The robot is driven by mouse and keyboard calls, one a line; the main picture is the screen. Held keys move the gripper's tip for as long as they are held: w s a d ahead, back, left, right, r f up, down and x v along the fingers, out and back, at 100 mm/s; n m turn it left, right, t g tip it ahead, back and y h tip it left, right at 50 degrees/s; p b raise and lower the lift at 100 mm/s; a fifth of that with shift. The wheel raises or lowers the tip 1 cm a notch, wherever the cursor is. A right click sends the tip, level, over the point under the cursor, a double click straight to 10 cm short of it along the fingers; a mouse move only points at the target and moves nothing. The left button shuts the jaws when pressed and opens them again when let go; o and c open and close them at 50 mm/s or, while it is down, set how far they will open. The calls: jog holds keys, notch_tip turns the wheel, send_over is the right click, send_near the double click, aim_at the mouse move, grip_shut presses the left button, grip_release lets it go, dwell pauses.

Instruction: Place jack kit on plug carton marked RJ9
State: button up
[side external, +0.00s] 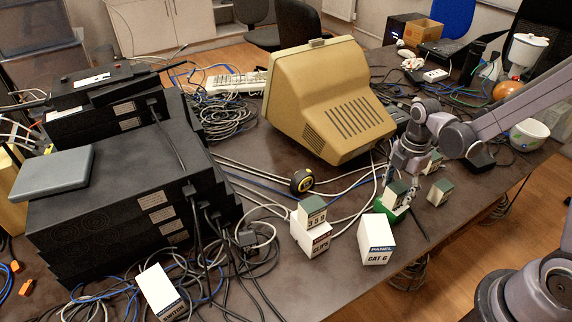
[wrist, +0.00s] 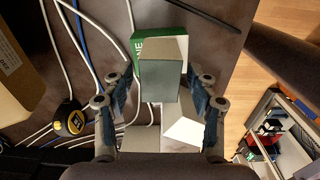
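My gripper (side external: 408,178) points down over a cluster of small cartons near the table's right side. In the wrist view its fingers (wrist: 160,90) are apart, with a small grey-green-topped box (wrist: 158,80) between them and narrow gaps on both sides. In the side view this box (side external: 395,194) is green and white, below my gripper. It appears to be over a green carton (wrist: 142,48), also partly seen in the side view (side external: 383,208). I cannot make out an RJ9 mark on any carton. I cannot tell which box is the jack kit.
A green-white box marked 359 (side external: 311,211) stands on a white carton (side external: 312,238). A PANEL CAT 6 carton (side external: 377,240) stands nearby. Small boxes (side external: 439,192) stand right of my gripper. A beige monitor (side external: 328,100), tape measure (side external: 301,180) and loose cables lie behind and left.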

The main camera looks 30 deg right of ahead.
aim_at(399, 187)
jog(key=shift+r, duration=0.15)
notch_tip(399, 187, up, 12)
jog(key=s+a+r+m+t, duration=0.3)
jog(key=s+a+m+t, duration=0.2)
jog(key=m, duration=1.3)
jog(key=shift+s+a+r+t, duration=0.2)
jog(key=shift+s+a+t, duration=0.25)
jog(key=shift+t, duration=0.65)
jog(key=shift+w, duration=0.1)
